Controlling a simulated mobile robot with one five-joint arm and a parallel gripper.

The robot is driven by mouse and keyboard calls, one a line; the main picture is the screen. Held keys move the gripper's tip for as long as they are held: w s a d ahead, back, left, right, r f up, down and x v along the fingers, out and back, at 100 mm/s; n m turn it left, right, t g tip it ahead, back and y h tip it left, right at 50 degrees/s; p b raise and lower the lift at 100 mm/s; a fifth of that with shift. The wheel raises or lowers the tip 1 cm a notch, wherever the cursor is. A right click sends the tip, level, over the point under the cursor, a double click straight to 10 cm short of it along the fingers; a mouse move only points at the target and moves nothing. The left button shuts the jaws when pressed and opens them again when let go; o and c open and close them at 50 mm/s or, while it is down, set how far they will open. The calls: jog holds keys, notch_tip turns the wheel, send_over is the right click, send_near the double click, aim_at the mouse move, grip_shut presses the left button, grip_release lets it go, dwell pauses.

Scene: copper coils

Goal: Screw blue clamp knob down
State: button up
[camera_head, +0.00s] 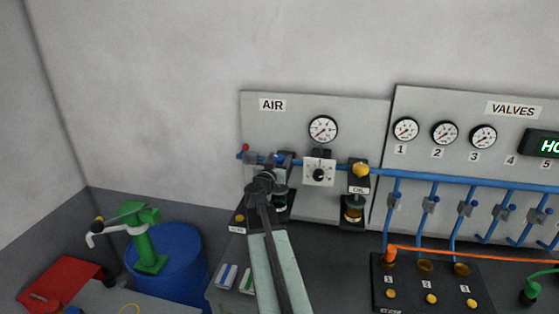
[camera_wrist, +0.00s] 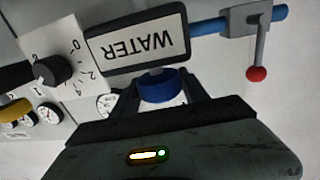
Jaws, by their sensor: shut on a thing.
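The blue clamp knob (camera_wrist: 162,87) sits below the black block labelled WATER (camera_wrist: 138,43), which appears upside down in the wrist view. My gripper (camera_wrist: 160,93) is shut on the knob, with a dark finger on each side of it. In the head view my gripper (camera_head: 267,178) is at the left unit on the blue air pipe, under the AIR sign (camera_head: 272,105). The knob's lower part is hidden by my gripper in the wrist view.
A red-knobbed lever valve (camera_wrist: 257,72) stands on the pipe beside the WATER block. A dial regulator (camera_head: 319,173) and the OIL unit (camera_head: 354,207) are close on the right. A blue drum (camera_head: 182,262) with a green pump (camera_head: 149,250) stands at lower left.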

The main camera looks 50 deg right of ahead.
jog(key=m+g, duration=0.2)
jog(key=g, duration=0.1)
jog(key=m+g+h, duration=0.1)
jog(key=m+g, duration=0.1)
jog(key=g, duration=0.1)
jog(key=m+g+h, duration=0.1)
jog(key=m+g, duration=0.1)
jog(key=g, duration=0.1)
jog(key=shift+w+d+g, duration=0.1)
jog(key=shift+w+g, duration=0.25)
jog(key=shift+g, duration=0.05)
jog(key=m+g+y, duration=0.1)
jog(key=m+g, duration=0.2)
jog(key=g, duration=0.1)
jog(key=shift+s+m+g, duration=0.1)
jog(key=shift+m+g, duration=0.2)
jog(key=shift+g, duration=0.1)
jog(key=shift+s+m+g+y, duration=0.15)
jog(key=shift+m+g+y, duration=0.85)
jog(key=shift+g, duration=0.6)
jog(key=shift+s+m, duration=0.1)
jog(key=shift+m, duration=0.2)
jog(key=o, duration=1.4)
jog(key=shift+c, duration=0.2)
jog(key=v, duration=0.8)
